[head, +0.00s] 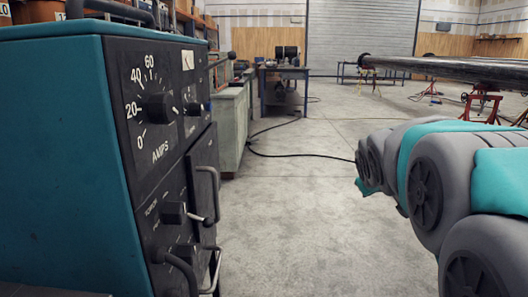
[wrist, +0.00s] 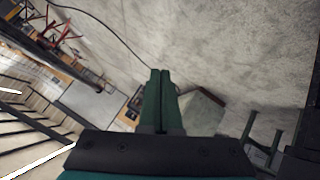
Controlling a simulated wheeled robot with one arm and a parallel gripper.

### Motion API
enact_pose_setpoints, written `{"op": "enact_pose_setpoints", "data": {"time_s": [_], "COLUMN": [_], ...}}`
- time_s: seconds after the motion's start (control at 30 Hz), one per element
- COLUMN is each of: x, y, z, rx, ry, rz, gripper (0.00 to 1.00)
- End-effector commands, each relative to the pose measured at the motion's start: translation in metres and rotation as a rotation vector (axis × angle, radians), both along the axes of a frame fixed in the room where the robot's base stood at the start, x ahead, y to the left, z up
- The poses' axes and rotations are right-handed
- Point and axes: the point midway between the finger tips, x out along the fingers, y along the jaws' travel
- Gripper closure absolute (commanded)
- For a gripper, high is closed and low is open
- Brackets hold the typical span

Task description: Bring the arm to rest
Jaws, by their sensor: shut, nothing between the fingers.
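My gripper (wrist: 160,76) shows in the wrist view, its two green fingers side by side and touching, with nothing between them. Beyond the fingertips lies bare concrete floor, seen at a steep tilt. In the head view my grey and teal arm is folded at the lower right, and the gripper itself is not visible there. The long dark pipe (head: 450,68) runs across the upper right of the head view, held on red stands (head: 482,104). The arm is in front of the pipe in the picture and looks apart from it.
A teal and black welding machine (head: 60,160) with dials stands close on the left. Behind it are a grey-green cabinet (head: 231,125) and a blue workbench (head: 283,75). A black cable (head: 295,154) lies on the floor. The floor in the middle is otherwise clear, up to a roller door (head: 360,35).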

Motion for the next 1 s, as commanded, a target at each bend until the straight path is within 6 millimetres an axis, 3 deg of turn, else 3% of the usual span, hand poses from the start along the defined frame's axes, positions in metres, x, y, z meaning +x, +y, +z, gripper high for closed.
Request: {"op": "enact_pose_setpoints", "data": {"time_s": [0.1, 0.3, 0.5, 0.6, 0.7, 0.8, 1.0], "x": [-0.065, -0.180, -0.297, -0.342, -0.375, -0.390, -0.394], "y": [0.017, 0.049, 0.084, 0.097, 0.106, 0.110, 0.111], "z": [-0.048, -0.117, -0.166, -0.178, -0.187, -0.189, -0.190], "rx": [0.104, 0.253, 0.359, 0.390, 0.408, 0.416, 0.417], "ry": [0.156, 0.430, 0.696, 0.798, 0.877, 0.910, 0.921], "rz": [-0.062, -0.164, -0.253, -0.285, -0.308, -0.319, -0.324], "gripper": [1.00, 1.00, 1.00, 1.00, 1.00, 1.00, 1.00]}}
